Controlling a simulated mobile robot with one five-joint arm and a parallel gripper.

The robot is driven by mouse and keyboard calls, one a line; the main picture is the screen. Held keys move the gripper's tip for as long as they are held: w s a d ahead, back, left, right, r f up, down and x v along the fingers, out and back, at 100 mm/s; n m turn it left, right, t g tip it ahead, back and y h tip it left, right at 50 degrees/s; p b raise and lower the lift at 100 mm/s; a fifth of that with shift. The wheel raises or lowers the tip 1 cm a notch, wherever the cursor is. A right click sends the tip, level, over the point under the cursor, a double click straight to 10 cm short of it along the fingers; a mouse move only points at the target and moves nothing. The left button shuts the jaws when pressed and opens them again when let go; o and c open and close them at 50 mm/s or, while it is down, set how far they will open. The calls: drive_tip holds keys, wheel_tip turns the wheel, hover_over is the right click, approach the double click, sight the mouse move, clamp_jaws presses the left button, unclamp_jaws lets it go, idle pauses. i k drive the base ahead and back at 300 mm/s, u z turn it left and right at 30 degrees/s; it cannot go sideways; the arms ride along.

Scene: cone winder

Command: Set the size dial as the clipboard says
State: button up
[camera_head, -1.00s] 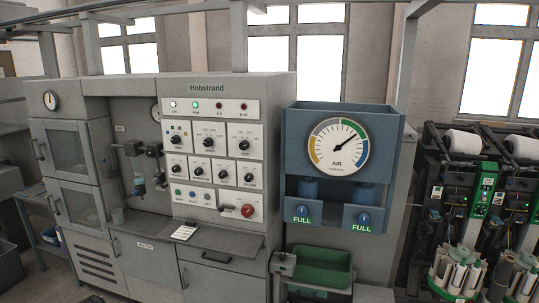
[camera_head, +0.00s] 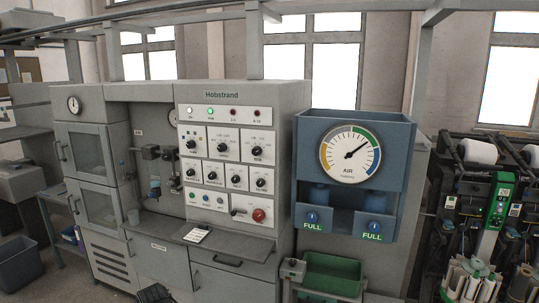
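The grey Hobstrand machine (camera_head: 225,95) carries a white control panel with several black dials in two rows. The top row has a left dial (camera_head: 191,143), a middle dial (camera_head: 222,147) and a right dial (camera_head: 257,150); smaller dials sit below. Their labels are too small to read surely, so I cannot tell which is the size dial or where it points. A white sheet, perhaps the clipboard (camera_head: 197,235), lies on the ledge under the panel; its writing is unreadable. A dark shape, seemingly my gripper (camera_head: 153,293), shows at the bottom edge, well below the panel; its fingers are not clear.
A red knob (camera_head: 258,215) and a lever sit low on the panel. The ledge (camera_head: 235,247) juts out below. A blue unit with an AIR gauge (camera_head: 350,157) stands right, above a green tray (camera_head: 332,275). Bobbin racks stand far right; a dark bin (camera_head: 20,265) is at left.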

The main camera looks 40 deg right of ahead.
sight(257, 150)
drive_tip(key=z, duration=0.2)
drive_tip(key=i, duration=1)
drive_tip(key=u, duration=0.1)
